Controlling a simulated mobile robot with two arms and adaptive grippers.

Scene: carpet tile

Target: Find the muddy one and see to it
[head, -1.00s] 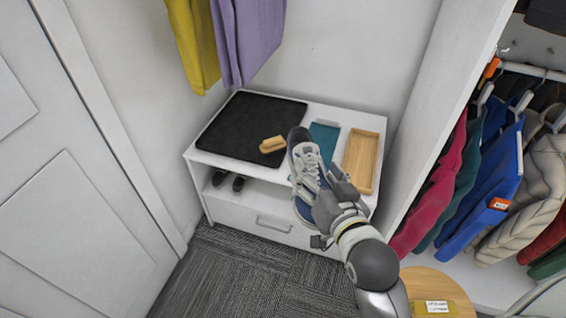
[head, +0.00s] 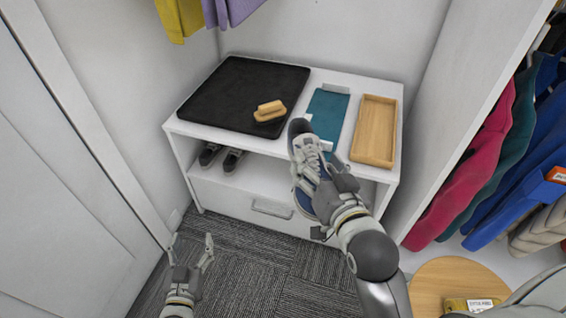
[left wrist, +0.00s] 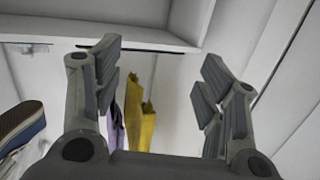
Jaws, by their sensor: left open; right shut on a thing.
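A blue and grey sneaker with pale laces (head: 306,160) is held in my right gripper (head: 325,190), in front of the white bench. I cannot make out mud on it in the head view. Its dark-edged sole side shows at the left of the left wrist view (left wrist: 20,128). My left gripper (head: 190,255) is open and empty, low over the carpet at the lower left; its open fingers also show in the left wrist view (left wrist: 155,85). A wooden brush (head: 270,108) lies on the right front part of the black mat (head: 235,85) on the bench top.
A teal packet or cloth (head: 326,112) and an empty wooden tray (head: 375,130) lie right of the mat. Dark shoes (head: 220,158) stand on the shelf below. Coats (head: 470,170) hang at right. A round wooden stool (head: 450,280) bears a yellow labelled item.

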